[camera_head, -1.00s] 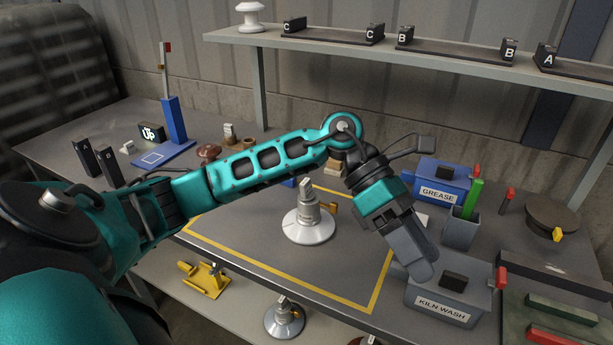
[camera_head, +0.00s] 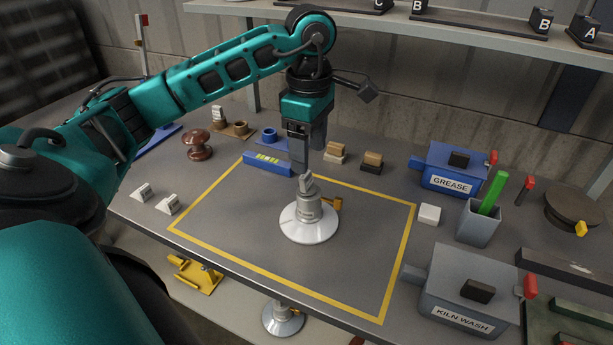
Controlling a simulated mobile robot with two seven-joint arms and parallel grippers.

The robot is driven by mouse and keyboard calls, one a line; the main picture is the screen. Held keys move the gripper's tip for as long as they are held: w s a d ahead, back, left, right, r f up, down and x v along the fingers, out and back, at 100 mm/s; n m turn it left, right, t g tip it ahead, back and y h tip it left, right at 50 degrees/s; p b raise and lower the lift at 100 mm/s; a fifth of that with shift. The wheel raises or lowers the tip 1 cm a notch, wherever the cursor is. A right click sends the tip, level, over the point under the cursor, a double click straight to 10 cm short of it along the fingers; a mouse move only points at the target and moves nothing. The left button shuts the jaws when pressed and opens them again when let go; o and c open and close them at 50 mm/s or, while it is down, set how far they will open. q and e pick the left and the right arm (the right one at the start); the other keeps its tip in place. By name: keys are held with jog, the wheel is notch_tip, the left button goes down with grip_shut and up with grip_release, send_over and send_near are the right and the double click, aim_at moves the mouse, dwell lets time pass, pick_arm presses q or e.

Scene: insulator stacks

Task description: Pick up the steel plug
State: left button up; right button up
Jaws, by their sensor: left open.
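A white disc insulator (camera_head: 312,232) stands upright inside the yellow-outlined area of the table. A grey metal fitting (camera_head: 307,207) rises from its middle, with a small steel piece (camera_head: 306,184) at the top; this looks like the steel plug, though I cannot be sure. A brass-coloured part (camera_head: 332,203) sticks out at its right side. My left gripper (camera_head: 308,165) is open and points down, its fingertips right at or just behind the top of the steel piece. Whether they touch it I cannot tell. My right gripper is not in view.
A blue GREASE box (camera_head: 451,164), a grey KILN WASH box (camera_head: 467,290) and a grey cup (camera_head: 478,224) with a green stick stand at the right. A blue level (camera_head: 268,164) and small blocks (camera_head: 372,160) lie behind. The outlined area is otherwise clear.

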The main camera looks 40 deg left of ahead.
aim_at(307, 175)
pick_arm(q)
jog(key=f, duration=0.6)
jog(key=shift+s+f, duration=0.25)
jog(key=shift+f, duration=0.15)
jog(key=c, duration=1.2)
